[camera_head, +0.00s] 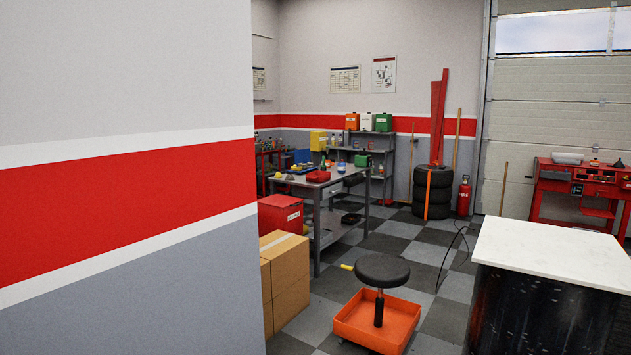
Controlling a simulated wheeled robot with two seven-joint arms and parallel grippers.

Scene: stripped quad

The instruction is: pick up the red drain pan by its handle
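A small red, shallow pan-like item (318,176) sits on the grey metal workbench (338,181) in the middle distance. It is too small to tell whether it is the red drain pan, and I cannot make out a handle. Neither of my grippers is in view.
A grey wall with a red stripe (120,190) fills the left. Cardboard boxes (285,265) and a red bin (281,215) stand past its edge. A black stool (382,270) with an orange tray base stands on the checkered floor. A white-topped cabinet (550,250) is at right.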

